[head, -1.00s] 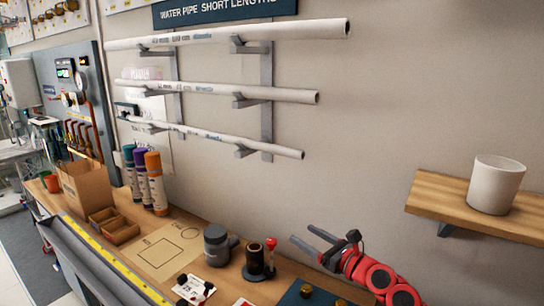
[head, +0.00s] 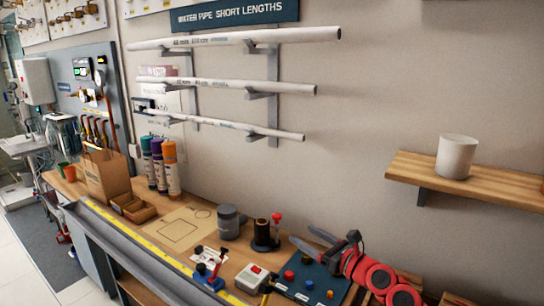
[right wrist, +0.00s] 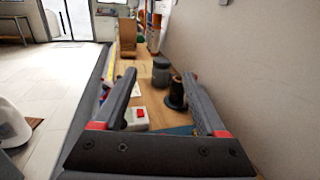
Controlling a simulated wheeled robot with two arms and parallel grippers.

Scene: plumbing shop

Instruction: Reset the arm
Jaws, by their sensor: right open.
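My right arm, red and black, comes in at the lower right of the head view. Its gripper (head: 318,243) is open and empty above the right part of the workbench (head: 225,262), near the wall. In the right wrist view the two dark fingers of the gripper (right wrist: 165,100) stand wide apart, with nothing between their tips. Beyond them show a grey jar (right wrist: 161,72), a black cylinder (right wrist: 177,94) and a white box with a red button (right wrist: 138,118). My left gripper does not show.
A wooden shelf (head: 405,172) with a white cup (head: 456,157) is on the wall at right. White pipes (head: 235,38) rest on wall brackets. The bench carries a cardboard bag (head: 104,175), several upright tubes (head: 170,168) and a dark blue board (head: 312,282).

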